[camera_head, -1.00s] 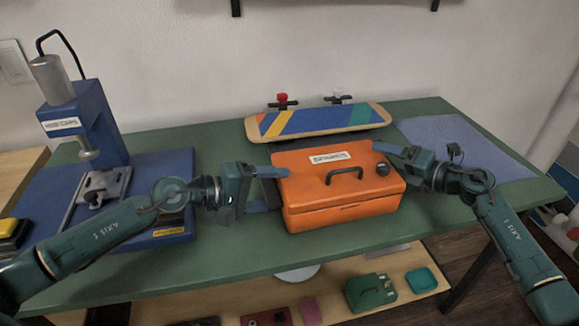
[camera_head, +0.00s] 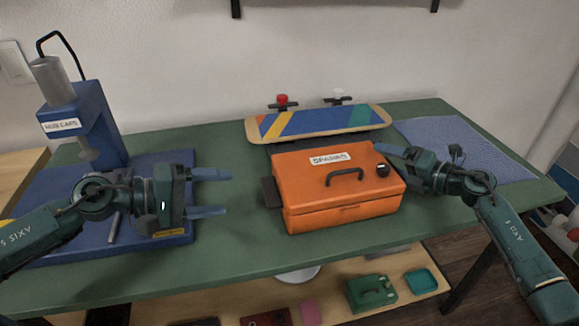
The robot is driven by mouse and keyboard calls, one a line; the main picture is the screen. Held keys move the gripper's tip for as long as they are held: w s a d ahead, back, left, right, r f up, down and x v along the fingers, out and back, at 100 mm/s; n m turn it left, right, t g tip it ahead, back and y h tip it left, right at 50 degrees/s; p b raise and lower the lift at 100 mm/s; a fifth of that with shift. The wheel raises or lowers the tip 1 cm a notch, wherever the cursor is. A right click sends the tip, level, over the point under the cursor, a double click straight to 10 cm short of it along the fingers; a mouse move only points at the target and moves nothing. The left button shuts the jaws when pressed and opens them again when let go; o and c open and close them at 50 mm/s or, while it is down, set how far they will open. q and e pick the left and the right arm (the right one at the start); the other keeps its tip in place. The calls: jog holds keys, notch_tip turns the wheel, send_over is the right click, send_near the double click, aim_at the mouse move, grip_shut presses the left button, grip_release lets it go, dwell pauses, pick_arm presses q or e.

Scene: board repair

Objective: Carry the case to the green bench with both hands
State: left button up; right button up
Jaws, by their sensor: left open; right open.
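The orange case (camera_head: 338,215) sits on the green bench (camera_head: 240,250), its lid shut. It has a dark handle on top, a white label, a black knob at the right and a dark side grip (camera_head: 270,192) at its left end. My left gripper (camera_head: 217,193) is open and empty, left of the case and apart from it, its fingers pointing toward the case. My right gripper (camera_head: 392,156) is at the right end of the case, close to its back right corner. Its fingers are partly hidden, so contact there is unclear.
A skateboard deck (camera_head: 318,122) lies behind the case. A blue press (camera_head: 85,125) on a blue base stands at the left. A blue-grey mat (camera_head: 470,148) covers the right end. A lower shelf holds a green box (camera_head: 371,292) and a teal tray (camera_head: 421,281).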

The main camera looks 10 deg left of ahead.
jog(key=shift+s+d, duration=0.1)
jog(key=shift+d, duration=0.1)
jog(key=v, duration=1.1)
jog(key=shift+s+d+r, duration=0.1)
jog(key=shift+s+d, duration=0.1)
jog(key=shift+d, duration=0.1)
